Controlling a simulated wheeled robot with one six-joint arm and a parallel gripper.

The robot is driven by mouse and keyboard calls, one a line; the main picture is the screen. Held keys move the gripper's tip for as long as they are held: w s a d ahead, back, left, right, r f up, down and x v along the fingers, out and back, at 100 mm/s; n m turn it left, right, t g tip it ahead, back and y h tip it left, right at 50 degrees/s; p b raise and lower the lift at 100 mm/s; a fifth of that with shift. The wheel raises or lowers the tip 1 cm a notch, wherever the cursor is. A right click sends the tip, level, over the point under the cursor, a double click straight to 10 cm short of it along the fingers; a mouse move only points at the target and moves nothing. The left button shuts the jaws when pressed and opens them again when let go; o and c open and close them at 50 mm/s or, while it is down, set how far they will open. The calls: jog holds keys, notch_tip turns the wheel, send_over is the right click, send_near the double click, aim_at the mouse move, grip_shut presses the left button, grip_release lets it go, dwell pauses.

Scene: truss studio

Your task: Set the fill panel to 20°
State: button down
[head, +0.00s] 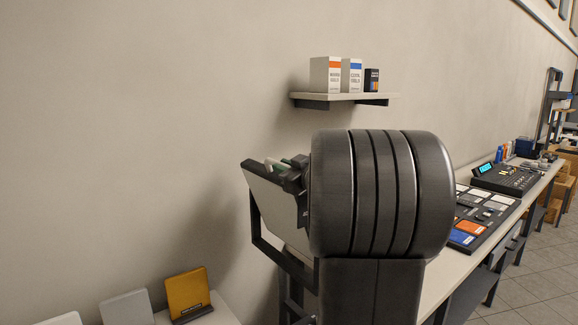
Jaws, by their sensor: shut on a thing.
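The fill panel (275,207) is a pale, flat, tilted panel held in a dark yoke frame (260,235), left of the middle in the head view. Its right part is hidden behind my dark arm. My gripper (291,174) shows only partly at the panel's upper right, beside a pale bar (276,165) and a small green part. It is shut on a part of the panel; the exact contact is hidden. No angle scale or reading can be made out.
A wall shelf (340,97) with three boxes hangs behind. A long bench (452,272) on the right bears a board of coloured tiles (470,227) and a control console (505,178). A yellow panel (187,291) stands at lower left. Floor (545,270) is clear at far right.

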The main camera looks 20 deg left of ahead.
jog(key=shift+f, duration=0.1)
jog(key=c, duration=1.4)
grip_release()
jog(key=shift+o, duration=0.2)
jog(key=shift+d, duration=0.1)
jog(key=b+v, duration=0.1)
jog(key=v, duration=1.2)
jog(key=shift+s+d, duration=0.25)
jog(key=p+x, duration=0.1)
jog(key=x, duration=1.3)
jog(key=shift+w+d+r, duration=0.25)
jog(key=shift+w+d, duration=0.15)
jog(key=shift+d, duration=0.1)
